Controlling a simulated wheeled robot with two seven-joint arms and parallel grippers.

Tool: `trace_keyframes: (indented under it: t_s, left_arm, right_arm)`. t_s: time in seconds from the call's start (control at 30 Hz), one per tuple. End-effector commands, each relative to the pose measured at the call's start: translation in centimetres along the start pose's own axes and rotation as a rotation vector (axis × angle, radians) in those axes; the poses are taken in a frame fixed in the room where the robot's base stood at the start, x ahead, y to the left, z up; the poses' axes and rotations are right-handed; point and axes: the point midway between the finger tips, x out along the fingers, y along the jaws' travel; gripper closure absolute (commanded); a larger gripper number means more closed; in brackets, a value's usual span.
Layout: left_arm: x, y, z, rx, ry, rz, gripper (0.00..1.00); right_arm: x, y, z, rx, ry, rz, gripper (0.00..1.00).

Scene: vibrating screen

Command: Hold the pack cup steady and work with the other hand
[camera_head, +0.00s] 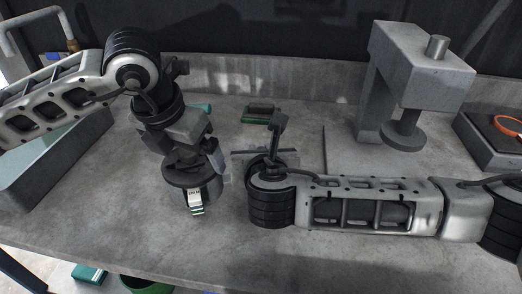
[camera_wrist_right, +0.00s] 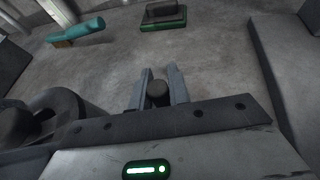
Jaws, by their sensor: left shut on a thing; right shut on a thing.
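My left gripper (camera_head: 203,160) points down over the middle of the bench, and its jaws are closed. What they hold is mostly hidden by the wrist; I cannot make out the pack cup clearly.
A dark block on a green base (camera_head: 258,113) lies behind the grippers, with a teal cylinder (camera_wrist_right: 78,33) to its left. A grey press-like stand (camera_head: 425,70) stands at the back right. A tray with an orange ring (camera_head: 508,126) is at far right. The front bench is clear.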

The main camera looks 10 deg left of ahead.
Motion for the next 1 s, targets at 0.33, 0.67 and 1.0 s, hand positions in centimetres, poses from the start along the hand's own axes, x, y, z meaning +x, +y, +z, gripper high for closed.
trace_keyframes:
  t_s: [0.33, 0.67, 1.0]
  left_arm:
    - [-0.07, -0.03, 0.05, 0.000, -0.002, -0.001, 0.30]
    - [-0.08, -0.02, 0.05, 0.000, -0.002, 0.000, 0.30]
    - [-0.08, -0.01, 0.04, 0.000, -0.001, 0.000, 0.30]
  right_arm:
    - [-0.01, 0.01, -0.01, 0.000, 0.000, 0.000, 0.88]
    - [0.01, 0.01, -0.06, 0.000, 0.001, 0.000, 1.00]
    - [0.09, 0.01, -0.32, -0.001, 0.003, 0.000, 1.00]
